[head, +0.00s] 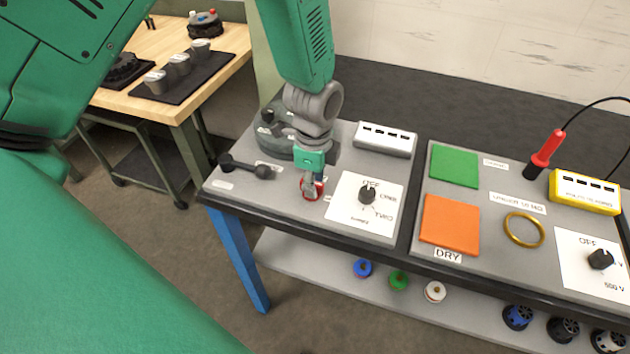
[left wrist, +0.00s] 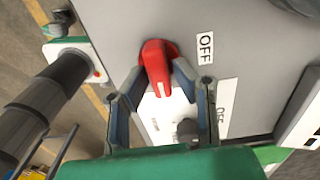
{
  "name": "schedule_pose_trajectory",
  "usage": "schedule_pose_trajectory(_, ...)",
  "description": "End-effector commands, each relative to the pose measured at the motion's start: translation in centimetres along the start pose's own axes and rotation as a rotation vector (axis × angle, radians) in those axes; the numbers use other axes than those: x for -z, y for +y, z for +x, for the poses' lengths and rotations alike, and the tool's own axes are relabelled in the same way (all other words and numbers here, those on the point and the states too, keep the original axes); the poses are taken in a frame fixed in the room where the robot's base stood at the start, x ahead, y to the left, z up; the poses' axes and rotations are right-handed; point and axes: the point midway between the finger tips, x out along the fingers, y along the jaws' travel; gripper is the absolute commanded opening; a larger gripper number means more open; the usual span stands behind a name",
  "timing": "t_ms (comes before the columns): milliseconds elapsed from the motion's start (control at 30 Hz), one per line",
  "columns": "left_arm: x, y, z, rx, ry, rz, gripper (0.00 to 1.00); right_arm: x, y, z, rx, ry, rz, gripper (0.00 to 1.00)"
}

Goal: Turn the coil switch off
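The red coil switch (head: 312,189) stands near the front edge of the left grey panel, left of a white dial plate. In the left wrist view the red switch lever (left wrist: 157,65) lies beside a white OFF label (left wrist: 205,48). My left gripper (head: 312,178) reaches down over the switch from above and partly hides it. In the left wrist view the left gripper's (left wrist: 161,68) two fingers are apart, one on each side of the red lever. I cannot tell whether they touch it. My right gripper is in neither view.
A dial knob (head: 367,195) on a white plate is close to the right of the switch. A black two-ended handle (head: 245,166) lies to its left. A grey terminal block (head: 385,139) is behind. Orange (head: 450,224) and green pads (head: 454,166) are on the right panel.

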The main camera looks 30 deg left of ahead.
Motion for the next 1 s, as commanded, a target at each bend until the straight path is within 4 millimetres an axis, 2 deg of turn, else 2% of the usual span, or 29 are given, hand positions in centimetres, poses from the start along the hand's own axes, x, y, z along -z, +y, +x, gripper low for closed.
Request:
schedule_pose_trajectory(333, -0.3, 0.0, 0.0, -0.002, -0.001, -0.011, 0.00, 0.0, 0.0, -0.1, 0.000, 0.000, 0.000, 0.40)
schedule_pose_trajectory(533, -0.5, 0.0, 0.0, -0.003, -0.003, -0.075, 0.00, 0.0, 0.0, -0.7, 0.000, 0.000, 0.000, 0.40)
schedule_pose_trajectory(1000, -0.7, 0.1, -0.1, -0.005, -0.004, -0.464, 0.00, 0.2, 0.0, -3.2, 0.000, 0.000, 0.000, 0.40)
